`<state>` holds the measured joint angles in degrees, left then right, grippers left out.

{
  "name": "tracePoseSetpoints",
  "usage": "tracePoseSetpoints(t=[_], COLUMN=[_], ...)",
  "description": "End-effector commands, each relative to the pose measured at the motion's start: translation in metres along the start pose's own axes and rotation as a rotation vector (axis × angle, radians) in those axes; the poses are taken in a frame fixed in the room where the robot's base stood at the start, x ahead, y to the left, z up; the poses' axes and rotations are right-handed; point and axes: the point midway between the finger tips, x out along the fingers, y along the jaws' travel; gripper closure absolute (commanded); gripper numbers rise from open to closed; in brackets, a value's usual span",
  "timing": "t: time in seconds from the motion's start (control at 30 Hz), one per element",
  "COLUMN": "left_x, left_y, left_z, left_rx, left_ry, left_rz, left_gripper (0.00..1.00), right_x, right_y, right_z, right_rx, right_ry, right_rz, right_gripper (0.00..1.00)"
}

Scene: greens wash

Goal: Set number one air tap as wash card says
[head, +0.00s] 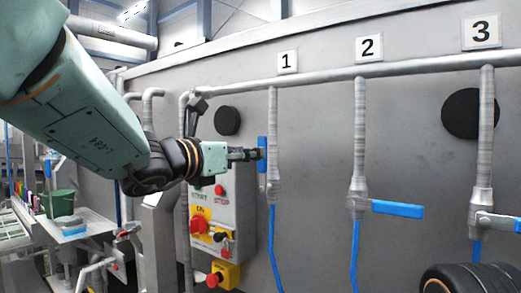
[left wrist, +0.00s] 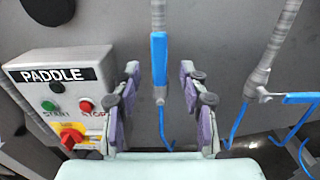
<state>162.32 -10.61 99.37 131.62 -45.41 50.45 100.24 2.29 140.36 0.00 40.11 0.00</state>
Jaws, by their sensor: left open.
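The number one air tap has a blue lever (head: 262,155) that stands upright, in line with its grey pipe, below the sign marked 1 (head: 287,62). My left gripper (head: 250,154) reaches in from the left, close to this lever. In the left wrist view its fingers are open on either side of the blue lever (left wrist: 159,58), with gaps showing on both sides. Taps 2 and 3 have their blue levers, tap 2's (head: 398,209) and tap 3's (head: 503,223), turned sideways to the right. No wash card is recognisable. My right gripper is not in view.
A paddle control box (head: 215,215) with start and stop buttons and a red-and-yellow switch sits just below my left gripper. A yellow box with a red button (head: 222,275) hangs under it. A green bucket (head: 61,204) stands at far left.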

Motion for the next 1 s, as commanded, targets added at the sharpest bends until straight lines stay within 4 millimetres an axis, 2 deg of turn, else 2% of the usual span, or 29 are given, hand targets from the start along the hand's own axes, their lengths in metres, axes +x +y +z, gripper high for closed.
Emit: tracePoseSetpoints(t=[0.1,0.3,0.43,0.7,1.0], left_x=[0.021,0.044,0.051,0.052,0.052], left_y=[-0.001,-0.002,-0.002,-0.002,-0.001], left_z=[0.001,0.001,0.0,-0.001,-0.001], left_rx=[0.001,0.001,0.001,0.001,0.002], left_ry=[0.003,0.003,0.002,0.003,0.003], left_rz=[0.0,0.0,0.001,0.001,0.001], left_gripper=[0.57,0.57,0.57,0.57,0.81], right_x=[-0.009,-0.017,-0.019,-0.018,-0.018], right_y=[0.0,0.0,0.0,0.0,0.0], right_z=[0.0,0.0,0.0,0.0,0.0], right_rx=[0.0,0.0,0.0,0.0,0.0], right_ry=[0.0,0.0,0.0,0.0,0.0], right_rz=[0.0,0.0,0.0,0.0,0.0], right_gripper=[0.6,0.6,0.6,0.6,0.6])
